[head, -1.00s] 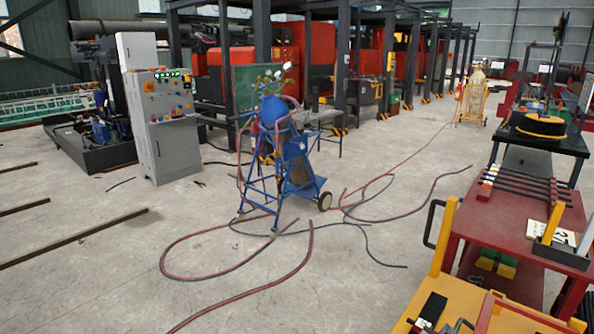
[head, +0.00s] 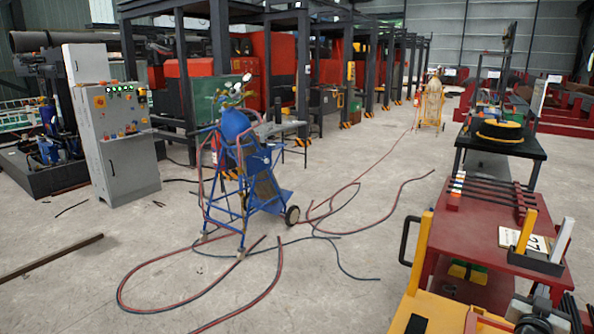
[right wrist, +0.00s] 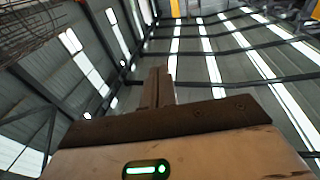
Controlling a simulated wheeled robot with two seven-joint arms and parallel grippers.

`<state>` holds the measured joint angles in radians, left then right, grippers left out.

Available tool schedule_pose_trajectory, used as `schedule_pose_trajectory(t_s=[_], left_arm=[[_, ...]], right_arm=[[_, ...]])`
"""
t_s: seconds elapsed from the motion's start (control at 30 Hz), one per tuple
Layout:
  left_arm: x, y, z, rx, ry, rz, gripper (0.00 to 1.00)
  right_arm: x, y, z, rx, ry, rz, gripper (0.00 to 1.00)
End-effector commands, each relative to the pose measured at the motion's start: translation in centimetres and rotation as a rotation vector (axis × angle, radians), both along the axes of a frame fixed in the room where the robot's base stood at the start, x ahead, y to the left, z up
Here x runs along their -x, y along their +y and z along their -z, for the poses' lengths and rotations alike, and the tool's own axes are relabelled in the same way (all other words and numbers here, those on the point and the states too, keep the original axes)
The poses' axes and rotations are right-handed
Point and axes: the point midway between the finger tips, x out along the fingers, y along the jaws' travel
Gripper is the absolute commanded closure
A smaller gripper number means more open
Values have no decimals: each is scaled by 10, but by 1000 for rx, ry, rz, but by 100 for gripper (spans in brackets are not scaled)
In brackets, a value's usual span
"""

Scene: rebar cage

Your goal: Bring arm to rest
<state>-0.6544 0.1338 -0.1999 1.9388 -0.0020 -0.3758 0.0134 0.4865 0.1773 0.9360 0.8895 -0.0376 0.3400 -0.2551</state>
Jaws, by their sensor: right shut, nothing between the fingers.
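My right gripper (right wrist: 157,90) shows in the right wrist view with its two dark fingers together and nothing between them. It points up at the roof, with only open air around it. In the head view, dark parts low at the right edge seem to be of my right arm; its fingers cannot be made out there. My left gripper is not in view.
A red table (head: 482,240) with rods and a grey holder stands at the right, beside a yellow cart (head: 443,308). A blue gas-bottle trolley (head: 243,170) stands mid-floor with hoses (head: 150,309) around it. A grey control cabinet (head: 122,150) is at left.

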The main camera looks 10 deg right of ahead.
Motion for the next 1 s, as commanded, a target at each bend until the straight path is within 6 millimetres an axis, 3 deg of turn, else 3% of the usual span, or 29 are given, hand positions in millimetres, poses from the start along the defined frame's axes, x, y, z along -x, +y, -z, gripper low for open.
schedule_pose_trajectory(t_s=[0.03,0.2,0.4,0.6,0.87,1.0], left_arm=[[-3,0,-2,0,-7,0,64],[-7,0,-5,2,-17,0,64],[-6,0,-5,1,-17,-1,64],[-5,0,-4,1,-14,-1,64],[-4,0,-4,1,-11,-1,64],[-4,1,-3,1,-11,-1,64]], right_arm=[[13,-31,-26,58,-1,30,100],[47,-94,-88,188,0,99,100],[78,-138,-147,296,0,157,100],[105,-168,-198,386,0,204,100],[51,-96,-168,495,235,-62,100],[27,-45,-134,522,354,-217,100]])
